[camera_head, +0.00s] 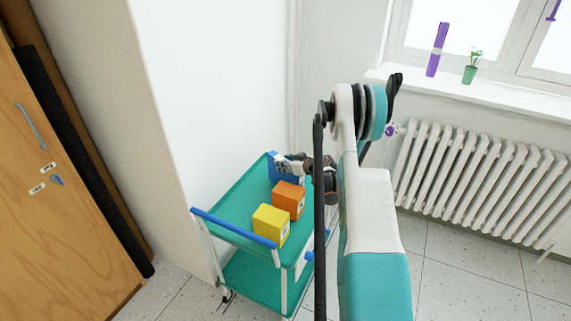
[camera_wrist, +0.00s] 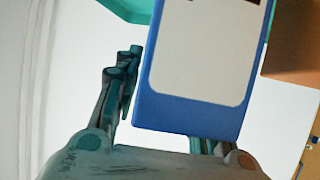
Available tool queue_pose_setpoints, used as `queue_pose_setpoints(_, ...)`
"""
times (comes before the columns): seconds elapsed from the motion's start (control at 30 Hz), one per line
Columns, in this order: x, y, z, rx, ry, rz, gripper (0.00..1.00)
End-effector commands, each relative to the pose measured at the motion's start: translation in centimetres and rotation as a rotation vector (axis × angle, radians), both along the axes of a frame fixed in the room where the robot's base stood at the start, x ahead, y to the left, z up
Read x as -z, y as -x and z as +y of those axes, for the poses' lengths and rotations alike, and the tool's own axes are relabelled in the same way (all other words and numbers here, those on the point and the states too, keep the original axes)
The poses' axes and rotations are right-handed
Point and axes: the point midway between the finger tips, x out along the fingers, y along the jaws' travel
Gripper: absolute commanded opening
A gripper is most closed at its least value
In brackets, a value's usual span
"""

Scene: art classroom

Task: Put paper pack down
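The paper pack (camera_wrist: 190,115) is blue with a large white label and fills the upper middle of the wrist view, slightly tilted. My gripper (camera_wrist: 135,60) is shut on it; the left finger lies along its left edge, and the right finger is mostly hidden behind it. In the head view the blue pack (camera_head: 289,176) shows at the far end of the cart's upper green shelf (camera_head: 232,206), partly hidden by my gripper (camera_head: 287,164). I cannot tell whether the pack touches the shelf.
An orange box (camera_head: 287,199) and a yellow box (camera_head: 270,224) stand on the upper shelf, near the pack. The cart has a lower green shelf (camera_head: 252,278) and a blue front rail (camera_head: 234,228). A white wall borders its left, and a radiator (camera_head: 480,180) stands at right.

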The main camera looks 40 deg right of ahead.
Motion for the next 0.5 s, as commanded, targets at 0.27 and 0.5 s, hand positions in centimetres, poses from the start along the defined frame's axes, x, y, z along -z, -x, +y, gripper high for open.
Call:
queue_pose_setpoints(0.27, -0.03, 0.0, 0.0, 0.0, 0.0, 0.0, 0.5)
queue_pose_setpoints(0.5, -0.83, 0.94, -0.06, 0.001, 0.0, 0.0, 0.5)
